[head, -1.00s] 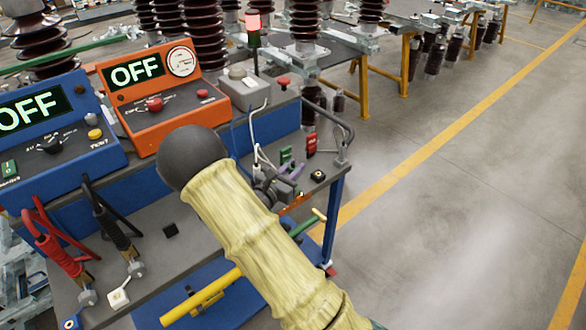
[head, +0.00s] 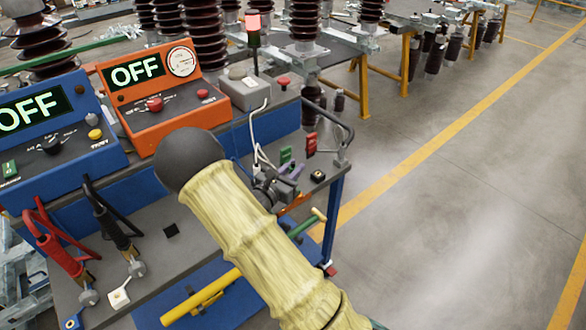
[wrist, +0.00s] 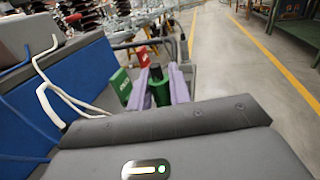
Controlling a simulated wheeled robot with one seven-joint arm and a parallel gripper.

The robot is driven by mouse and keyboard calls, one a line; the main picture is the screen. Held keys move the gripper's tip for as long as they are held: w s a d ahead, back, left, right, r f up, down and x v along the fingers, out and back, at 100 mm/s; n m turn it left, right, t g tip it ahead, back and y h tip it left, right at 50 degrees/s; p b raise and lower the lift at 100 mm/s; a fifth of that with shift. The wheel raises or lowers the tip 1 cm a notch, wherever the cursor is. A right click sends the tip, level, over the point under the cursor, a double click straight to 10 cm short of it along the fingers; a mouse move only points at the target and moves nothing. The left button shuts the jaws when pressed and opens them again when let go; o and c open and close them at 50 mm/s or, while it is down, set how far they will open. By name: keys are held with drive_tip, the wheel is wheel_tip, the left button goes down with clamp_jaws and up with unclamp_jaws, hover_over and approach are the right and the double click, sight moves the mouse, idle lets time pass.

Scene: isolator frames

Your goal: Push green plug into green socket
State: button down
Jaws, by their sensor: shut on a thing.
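My gripper (wrist: 164,88) has two pale purple fingers, shut on the green plug (wrist: 160,94). The plug is a green cylinder with a dark part beyond it. A green block with white marks, seemingly the green socket (wrist: 120,84), stands just left of the fingers in the wrist view. In the head view the green socket (head: 286,154) shows just beyond the purple fingers (head: 290,171) of my gripper. The plug cannot be made out there. I cannot tell whether plug and socket touch.
A red block (head: 311,143) stands right of the green one. White leads (wrist: 62,95) lie to the left. Orange (head: 165,115) and blue (head: 55,130) panels reading OFF stand at the back left of the bench. A dark rail (head: 345,130) bounds the right end; open floor lies beyond.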

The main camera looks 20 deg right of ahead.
drive_tip(key=shift+f+b, duration=0.85)
drive_tip(key=shift+f, duration=0.6)
drive_tip(key=c, duration=1.2)
unclamp_jaws()
drive_tip(key=v, duration=1.7)
drive_tip(key=shift+a, duration=0.2)
